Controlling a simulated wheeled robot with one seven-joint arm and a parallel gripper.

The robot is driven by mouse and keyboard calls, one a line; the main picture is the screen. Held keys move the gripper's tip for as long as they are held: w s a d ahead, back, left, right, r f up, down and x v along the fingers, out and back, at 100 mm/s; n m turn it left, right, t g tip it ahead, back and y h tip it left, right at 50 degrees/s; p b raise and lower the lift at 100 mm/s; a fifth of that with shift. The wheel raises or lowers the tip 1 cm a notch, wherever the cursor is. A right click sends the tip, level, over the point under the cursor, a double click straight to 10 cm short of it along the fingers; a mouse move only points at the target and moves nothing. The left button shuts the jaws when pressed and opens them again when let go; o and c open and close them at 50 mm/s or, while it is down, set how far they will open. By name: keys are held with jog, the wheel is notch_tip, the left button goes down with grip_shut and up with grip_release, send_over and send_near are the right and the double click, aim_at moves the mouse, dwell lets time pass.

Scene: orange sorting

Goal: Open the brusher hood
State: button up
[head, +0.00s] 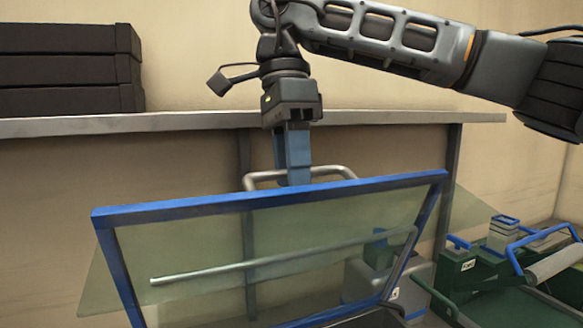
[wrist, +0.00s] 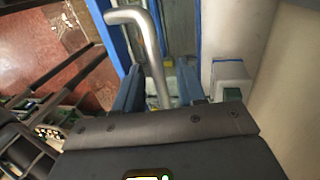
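The brusher hood is a clear greenish panel in a blue frame (head: 270,197). It stands tilted in the lower middle of the head view. A silver bar handle (head: 262,178) rises behind the frame's top edge. My gripper (head: 296,183) points down at the handle, its blue fingers partly hidden by the frame's top edge. In the wrist view, the handle (wrist: 153,55) runs between the two fingers of my gripper (wrist: 160,80). The fingers are apart, with gaps seen beside the bar, so my gripper looks open around it.
A long grey shelf edge (head: 180,122) runs behind the hood, with black stacked crates (head: 65,70) at the left. Green machinery with blue handles (head: 490,262) stands at the lower right. A plain wall (head: 200,60) is behind.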

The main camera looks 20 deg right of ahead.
jog(key=v, duration=0.7)
jog(key=shift+r+b, duration=0.35)
jog(key=shift+b, duration=0.05)
